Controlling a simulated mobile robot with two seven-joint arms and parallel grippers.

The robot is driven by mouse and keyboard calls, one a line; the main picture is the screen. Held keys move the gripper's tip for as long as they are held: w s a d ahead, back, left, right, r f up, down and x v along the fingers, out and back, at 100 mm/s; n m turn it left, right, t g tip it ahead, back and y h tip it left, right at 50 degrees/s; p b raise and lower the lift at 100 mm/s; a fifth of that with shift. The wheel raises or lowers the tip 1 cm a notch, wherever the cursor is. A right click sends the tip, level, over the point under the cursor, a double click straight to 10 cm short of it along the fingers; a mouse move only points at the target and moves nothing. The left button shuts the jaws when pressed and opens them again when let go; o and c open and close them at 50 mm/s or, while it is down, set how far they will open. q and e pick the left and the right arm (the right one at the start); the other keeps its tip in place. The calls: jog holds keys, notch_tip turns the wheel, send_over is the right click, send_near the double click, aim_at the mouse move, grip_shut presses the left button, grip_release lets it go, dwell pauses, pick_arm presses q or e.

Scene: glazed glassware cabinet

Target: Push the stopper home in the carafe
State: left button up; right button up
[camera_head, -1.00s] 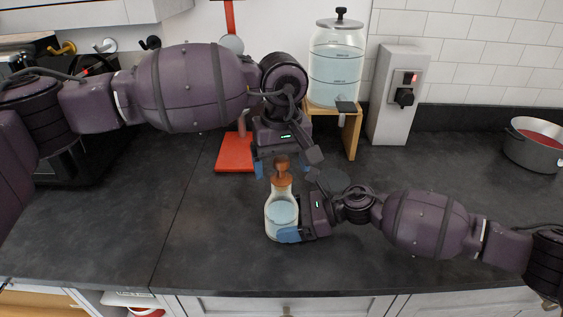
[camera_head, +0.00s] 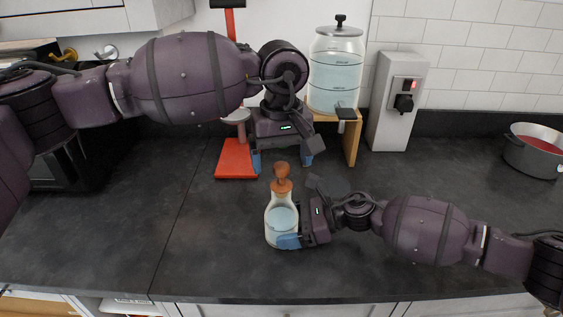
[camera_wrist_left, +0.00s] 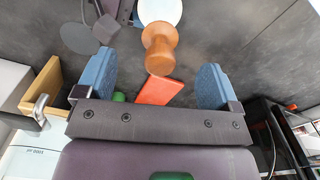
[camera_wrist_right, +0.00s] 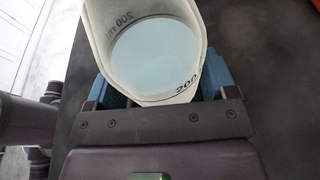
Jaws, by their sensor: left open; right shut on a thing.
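The carafe (camera_head: 282,222) is clear glass with pale liquid and stands upright on the dark counter. The brown stopper (camera_head: 282,176) sits in its mouth, its knob and collar above the rim; how deep it sits I cannot tell. My right gripper (camera_head: 287,240) is shut on the carafe's lower body from the right; the carafe (camera_wrist_right: 150,45) fills the space between its fingers in the right wrist view. My left gripper (camera_head: 282,163) is open and empty, behind and above the stopper. In the left wrist view the stopper (camera_wrist_left: 158,48) appears between and beyond the fingers, apart from them.
A red-based stand (camera_head: 234,160) is behind and left of the carafe. A water dispenser (camera_head: 336,75) on a wooden stand (camera_head: 352,140) is behind right, close to my left gripper. A grey switch box (camera_head: 397,105) and a pot (camera_head: 535,155) are further right. The front-left counter is clear.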

pick_arm(q)
jog(key=shift+r, duration=2.05)
grip_shut()
jog(key=shift+f, duration=1.85)
dwell(0.4)
jog(key=shift+r, duration=0.15)
